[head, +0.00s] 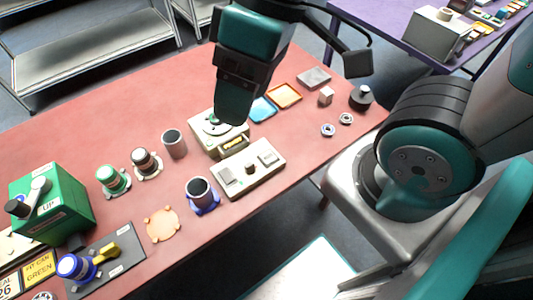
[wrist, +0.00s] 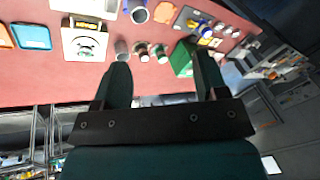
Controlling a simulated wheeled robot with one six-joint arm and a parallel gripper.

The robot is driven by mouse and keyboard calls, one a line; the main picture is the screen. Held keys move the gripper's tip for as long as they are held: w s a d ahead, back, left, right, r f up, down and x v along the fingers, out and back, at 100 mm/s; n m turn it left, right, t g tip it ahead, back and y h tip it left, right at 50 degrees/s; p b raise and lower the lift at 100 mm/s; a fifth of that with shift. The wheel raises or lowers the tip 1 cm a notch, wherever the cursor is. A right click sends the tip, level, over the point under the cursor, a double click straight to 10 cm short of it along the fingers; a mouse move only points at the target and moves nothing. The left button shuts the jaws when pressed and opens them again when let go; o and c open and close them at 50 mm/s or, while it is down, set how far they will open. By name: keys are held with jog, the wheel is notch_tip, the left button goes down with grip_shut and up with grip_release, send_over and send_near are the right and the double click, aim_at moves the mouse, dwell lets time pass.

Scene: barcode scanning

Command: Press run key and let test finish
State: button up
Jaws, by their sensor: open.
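A beige test machine (head: 205,140) with a round top plate and a small yellow display stands mid-table in the head view. In front of it is a beige keypad box (head: 262,178) with grey keys and a dark knob. I cannot read which key is the run key. In the wrist view the machine (wrist: 72,45) is at the upper left, and the keypad box (wrist: 65,4) is cut by the top edge. My gripper (head: 234,108) hangs over the back of the machine and hides part of it. In the wrist view my gripper (wrist: 160,75) is open and empty, its fingers wide apart.
A grey cup (head: 175,148) and two capped jars stand left of the machine. A cup on a blue holder (head: 202,204) stands close to the keypad box. A green box (head: 62,205) is at the far left. Blue and orange trays (head: 285,95) lie to the right.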

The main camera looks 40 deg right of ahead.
dwell(0.4)
grip_shut()
dwell(1.6)
